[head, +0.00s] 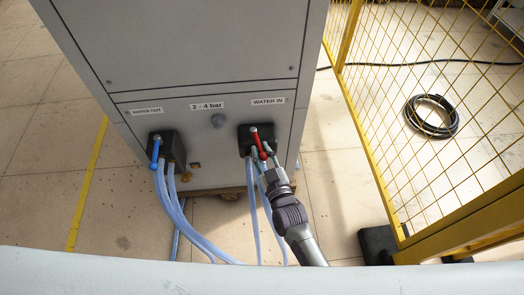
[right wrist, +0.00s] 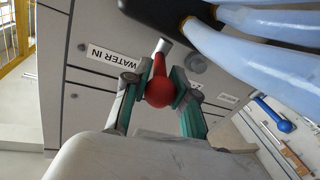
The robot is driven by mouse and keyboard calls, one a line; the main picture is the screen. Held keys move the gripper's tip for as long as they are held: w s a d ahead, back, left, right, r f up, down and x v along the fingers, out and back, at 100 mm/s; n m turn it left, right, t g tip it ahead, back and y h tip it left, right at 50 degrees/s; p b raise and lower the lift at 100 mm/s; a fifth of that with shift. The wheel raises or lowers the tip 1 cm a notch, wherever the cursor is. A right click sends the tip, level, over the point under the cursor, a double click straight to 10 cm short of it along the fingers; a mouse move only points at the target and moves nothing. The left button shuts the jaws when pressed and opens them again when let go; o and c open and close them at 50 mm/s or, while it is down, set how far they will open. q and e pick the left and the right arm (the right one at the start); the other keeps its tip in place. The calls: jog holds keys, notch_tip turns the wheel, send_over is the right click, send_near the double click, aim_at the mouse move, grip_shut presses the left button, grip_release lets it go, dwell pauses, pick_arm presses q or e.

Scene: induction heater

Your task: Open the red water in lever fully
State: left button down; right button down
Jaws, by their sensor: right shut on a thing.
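The red water in lever (head: 258,142) sits on a black block under the WATER IN label (head: 268,101) on the grey cabinet. In the head view it slants slightly, its lower end by the fingers of my right gripper (head: 264,160). In the right wrist view the red lever's rounded end (right wrist: 159,92) lies between the two fingers of my right gripper (right wrist: 160,98), which is shut on it. The lever's upper end meets a metal stem by the black block (right wrist: 165,12). My left gripper is not in view.
The blue water out lever (head: 155,151) hangs on a black block at the left. Pale blue hoses (head: 188,225) run down from both blocks, close to my right gripper. A yellow mesh fence (head: 425,120) stands at the right, with a coiled black cable (head: 431,116) behind it.

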jog(key=c, duration=1.2)
grip_release()
jog(key=shift+o, duration=0.2)
jog(key=v, duration=1.2)
